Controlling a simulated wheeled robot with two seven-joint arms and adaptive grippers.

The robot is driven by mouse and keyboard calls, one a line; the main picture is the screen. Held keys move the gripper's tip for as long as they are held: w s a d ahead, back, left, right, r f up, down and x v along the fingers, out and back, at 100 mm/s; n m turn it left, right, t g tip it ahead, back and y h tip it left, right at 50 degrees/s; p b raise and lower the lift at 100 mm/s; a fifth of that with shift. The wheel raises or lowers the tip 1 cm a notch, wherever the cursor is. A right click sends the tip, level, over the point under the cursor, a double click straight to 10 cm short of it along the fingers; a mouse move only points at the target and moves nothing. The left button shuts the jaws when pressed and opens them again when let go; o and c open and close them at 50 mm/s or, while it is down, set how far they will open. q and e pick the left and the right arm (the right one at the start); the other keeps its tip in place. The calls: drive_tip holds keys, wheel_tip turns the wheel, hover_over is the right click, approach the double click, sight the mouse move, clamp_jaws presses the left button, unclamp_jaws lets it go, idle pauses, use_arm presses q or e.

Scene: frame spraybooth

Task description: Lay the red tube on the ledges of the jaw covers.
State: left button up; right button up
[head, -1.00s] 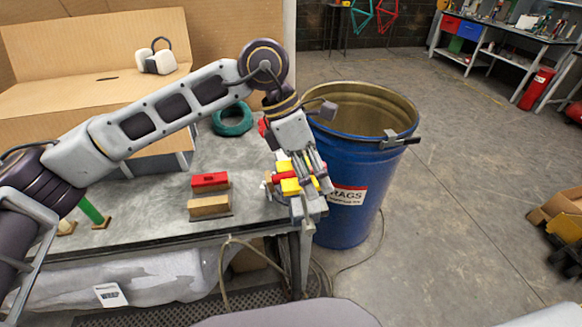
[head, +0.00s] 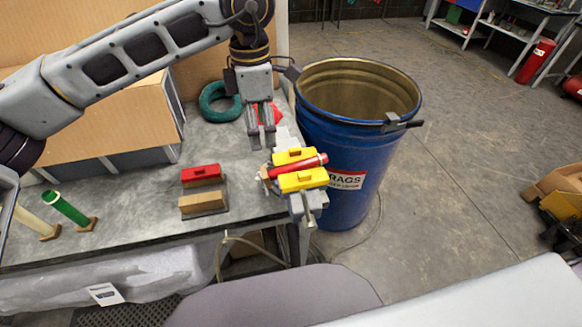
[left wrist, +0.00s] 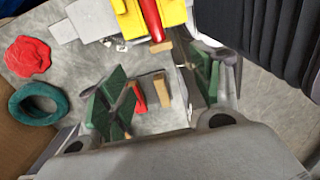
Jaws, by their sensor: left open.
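The red tube (head: 312,163) lies lengthwise between the two yellow jaw covers, the far one (head: 290,155) and the near one (head: 303,181), on the vise at the table's right corner. It seems to rest on them, but the ledges under it are hidden. Its tan end points left. In the left wrist view the tube (left wrist: 151,18) runs along the yellow cover (left wrist: 172,12) at the top. My left gripper (head: 262,140) is open and empty, pointing down, behind and left of the tube and apart from it. Its green-padded fingers show in the wrist view (left wrist: 158,88). My right gripper is out of view.
A blue rag drum (head: 340,150) stands right against the table corner. The table's front middle is clear.

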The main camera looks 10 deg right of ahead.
use_arm(q)
hover_over(265, 171)
wheel_tip(265, 171, down, 8)
drive_tip(key=shift+w+r+p, duration=0.1)
drive_tip(key=shift+r+p, duration=0.15)
drive_tip(key=shift+p, duration=0.2)
drive_tip(key=shift+f, duration=0.55)
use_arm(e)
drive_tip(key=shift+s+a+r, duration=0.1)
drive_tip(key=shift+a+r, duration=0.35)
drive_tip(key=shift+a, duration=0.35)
use_arm(q)
drive_tip(key=shift+f, duration=0.1)
drive_tip(key=shift+a+f+p, duration=0.1)
drive_tip(key=shift+f+p, duration=0.65)
drive_tip(key=shift+f, duration=1.8)
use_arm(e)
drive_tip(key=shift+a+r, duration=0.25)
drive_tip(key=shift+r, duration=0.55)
